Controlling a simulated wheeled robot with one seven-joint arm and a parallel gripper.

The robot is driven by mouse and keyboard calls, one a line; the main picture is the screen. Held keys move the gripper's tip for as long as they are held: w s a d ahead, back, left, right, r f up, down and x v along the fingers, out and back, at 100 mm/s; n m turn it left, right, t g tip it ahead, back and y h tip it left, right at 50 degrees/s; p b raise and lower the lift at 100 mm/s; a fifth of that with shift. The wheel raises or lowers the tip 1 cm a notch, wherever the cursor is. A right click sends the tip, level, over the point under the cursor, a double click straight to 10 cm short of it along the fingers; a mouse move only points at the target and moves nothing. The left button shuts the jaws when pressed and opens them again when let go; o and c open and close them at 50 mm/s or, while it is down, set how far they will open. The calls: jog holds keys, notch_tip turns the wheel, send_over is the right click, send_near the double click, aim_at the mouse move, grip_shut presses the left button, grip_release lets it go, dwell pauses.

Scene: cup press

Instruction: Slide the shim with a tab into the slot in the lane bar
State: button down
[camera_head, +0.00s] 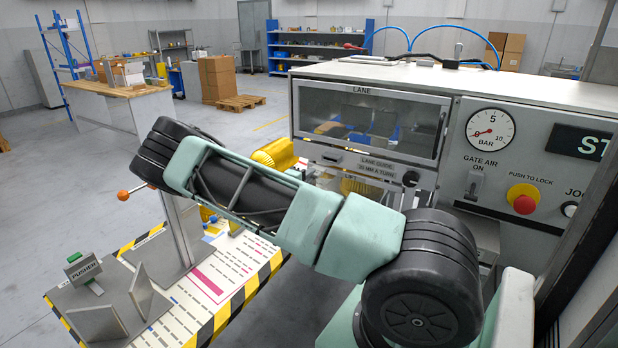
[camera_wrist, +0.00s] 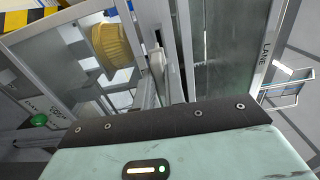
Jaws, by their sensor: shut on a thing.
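My gripper (camera_wrist: 156,85) shows in the wrist view beyond the teal and black wrist housing, shut on a narrow pale piece that looks like the shim (camera_wrist: 156,58). Most of the shim and its tab are hidden or too small to make out. A thin dark upright gap (camera_wrist: 158,38) shows right by the pale piece; I cannot tell if it is the slot in the lane bar, or whether the shim is in it. In the head view my arm hides the gripper and shim. The lane machine (camera_head: 372,118) with its LANE window stands behind the arm.
A gauge, a red push button (camera_head: 523,198) and a gate air switch are on the machine's front at right. A striped table (camera_head: 215,290) with a pusher (camera_head: 84,268) lies at lower left. A yellow round part (camera_wrist: 110,48) and clear panels crowd close around the gripper.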

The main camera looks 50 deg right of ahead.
aim_at(317, 168)
dwell(0.3)
jog(key=shift+w+d, duration=0.1)
jog(key=shift+d, duration=0.5)
jog(key=shift+w+d, duration=0.2)
jog(key=shift+d, duration=1.95)
jog(key=shift+p, duration=0.75)
jog(key=shift+w+d, duration=0.15)
jog(key=shift+d, duration=1.9)
jog(key=c, duration=1.4)
grip_release()
